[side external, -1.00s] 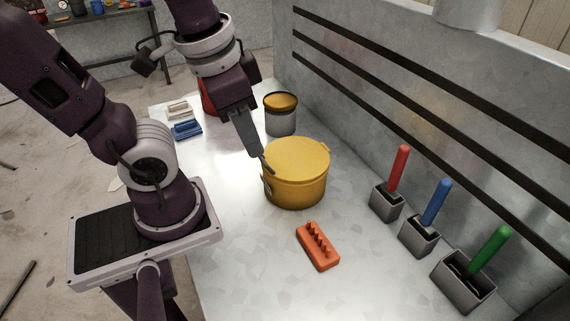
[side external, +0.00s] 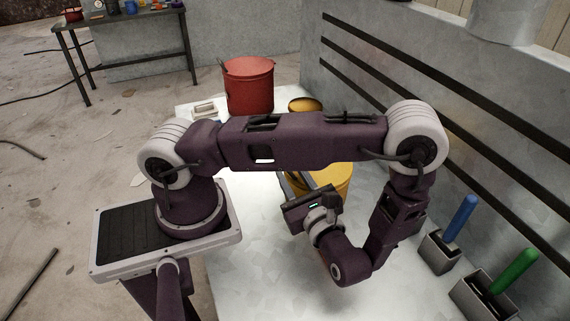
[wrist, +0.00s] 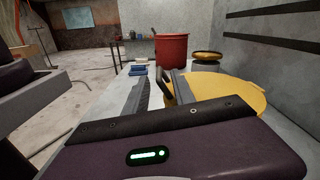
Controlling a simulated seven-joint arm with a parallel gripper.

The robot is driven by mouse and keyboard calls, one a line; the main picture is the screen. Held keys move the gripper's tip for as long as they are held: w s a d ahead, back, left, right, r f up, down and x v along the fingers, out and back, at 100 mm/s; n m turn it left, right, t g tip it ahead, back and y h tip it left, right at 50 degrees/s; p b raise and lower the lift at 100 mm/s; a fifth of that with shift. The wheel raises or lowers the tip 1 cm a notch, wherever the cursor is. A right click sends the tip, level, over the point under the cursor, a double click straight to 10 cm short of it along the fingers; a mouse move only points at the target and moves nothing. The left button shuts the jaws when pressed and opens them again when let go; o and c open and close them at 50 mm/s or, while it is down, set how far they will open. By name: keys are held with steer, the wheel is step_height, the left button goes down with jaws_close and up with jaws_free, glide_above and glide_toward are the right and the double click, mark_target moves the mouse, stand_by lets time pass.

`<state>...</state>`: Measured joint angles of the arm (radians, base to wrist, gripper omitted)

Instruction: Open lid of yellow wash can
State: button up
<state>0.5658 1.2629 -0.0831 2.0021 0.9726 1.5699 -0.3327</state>
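The yellow wash can (side external: 334,178) stands on the bench, mostly hidden behind my arm in the side view. In the wrist view its round yellow lid (wrist: 222,90) fills the right middle and looks seated on the can. A dark handle or latch (wrist: 166,86) shows at the can's left side. My gripper (side external: 290,177) is low at the can's near left side, pointing away from the side camera. In the wrist view my gripper's two fingers (wrist: 160,80) are spread apart, near the dark part. I cannot tell whether they touch it.
A red can (side external: 249,86) and a small can with a yellow-brown lid (side external: 305,104) stand behind. Blue-handled (side external: 459,217) and green-handled (side external: 515,264) tools stand in holders at right, beside the slotted wall. Blocks (wrist: 138,68) lie at back left. The near bench is partly clear.

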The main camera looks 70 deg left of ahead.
steer(key=shift+a, duration=2)
jaws_close()
steer(key=shift+s, duration=0.1)
steer(key=shift+s, duration=0.1)
